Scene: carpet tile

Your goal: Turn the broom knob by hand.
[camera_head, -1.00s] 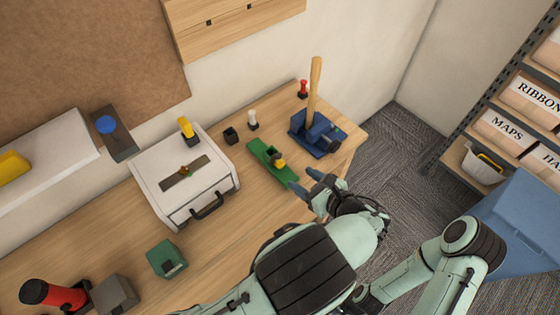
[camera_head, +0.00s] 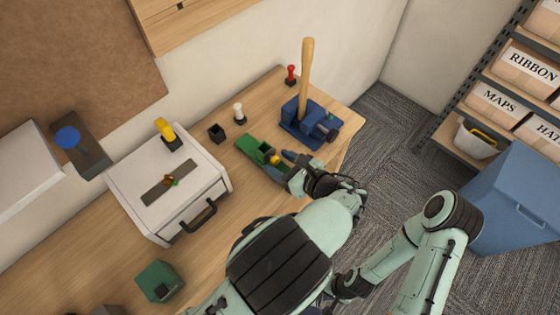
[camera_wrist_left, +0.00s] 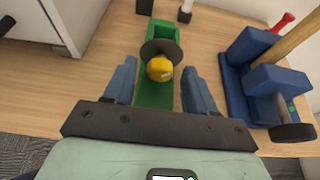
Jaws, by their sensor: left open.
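A wooden broom handle (camera_head: 306,75) stands in a blue clamp block (camera_head: 303,116) with a dark round knob (camera_head: 332,135) on its right side. In the left wrist view the dark knob (camera_wrist_left: 293,132) is at the lower right, outside the fingers. My left gripper (camera_head: 281,164) is open at a green fixture (camera_head: 250,146) beside the blue block. The fixture carries a yellow knob (camera_wrist_left: 160,68) in front of a dark disc (camera_wrist_left: 163,48). The yellow knob lies between the open blue fingers, with gaps on both sides. My right gripper does not show.
A white drawer box (camera_head: 165,180) with a yellow-topped lever (camera_head: 165,129) stands left of the fixture. A green block (camera_head: 160,281) is nearer. Small black, white and red-topped items stand along the back. The bench's right edge is close to the blue block.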

